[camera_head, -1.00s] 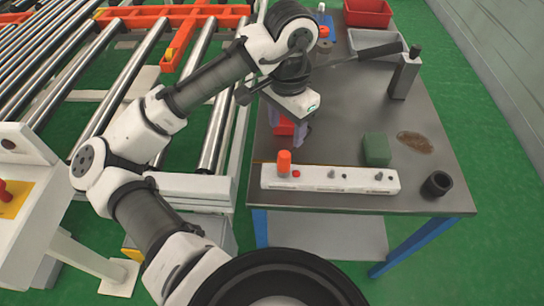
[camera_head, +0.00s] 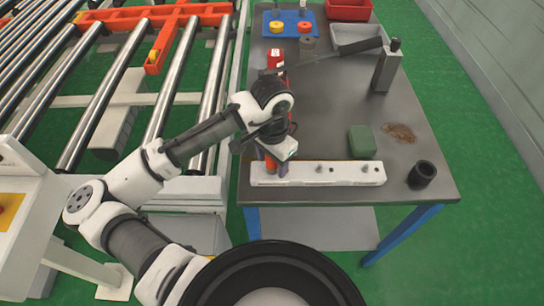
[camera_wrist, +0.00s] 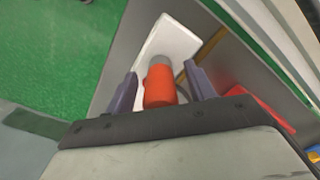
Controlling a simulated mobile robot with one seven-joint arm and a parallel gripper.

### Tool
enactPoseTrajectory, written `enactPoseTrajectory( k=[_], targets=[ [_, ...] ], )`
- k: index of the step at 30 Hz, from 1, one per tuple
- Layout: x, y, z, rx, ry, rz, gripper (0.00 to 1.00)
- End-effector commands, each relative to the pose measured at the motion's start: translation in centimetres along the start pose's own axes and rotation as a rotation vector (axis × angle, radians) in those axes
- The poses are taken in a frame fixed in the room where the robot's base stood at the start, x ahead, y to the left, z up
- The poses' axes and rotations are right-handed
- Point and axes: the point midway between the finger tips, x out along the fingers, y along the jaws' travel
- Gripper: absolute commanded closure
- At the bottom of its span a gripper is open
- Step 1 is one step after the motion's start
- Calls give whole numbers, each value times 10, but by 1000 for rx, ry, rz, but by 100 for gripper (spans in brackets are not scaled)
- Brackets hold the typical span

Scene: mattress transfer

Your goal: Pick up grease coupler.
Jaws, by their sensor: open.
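An orange-red cylinder with a grey end (camera_wrist: 160,86), which looks like the grease coupler, stands on the white strip (camera_head: 330,174) at the table's front edge. In the head view my gripper (camera_head: 275,166) is down at the strip's left end and partly hides the cylinder. In the wrist view my gripper (camera_wrist: 162,78) is open, with one purple finger on each side of the cylinder. Gaps show between the fingers and the cylinder, so it is not gripped.
The grey table (camera_head: 330,115) holds a green block (camera_head: 362,141), a black cup (camera_head: 422,174), a brown patch (camera_head: 400,132) and a grey upright bottle (camera_head: 386,66). A blue tray (camera_head: 290,24), grey bin (camera_head: 355,38) and red bin (camera_head: 348,9) stand farther back. Rollers (camera_head: 160,110) lie left.

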Motion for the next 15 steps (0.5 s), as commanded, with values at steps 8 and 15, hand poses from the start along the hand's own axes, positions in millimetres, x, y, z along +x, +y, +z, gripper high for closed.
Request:
enactPoseTrajectory(
  k=[8,15],
  targets=[
    [10,0,0,-1,1,0,46],
    [10,0,0,0,1,0,67]
  ],
)
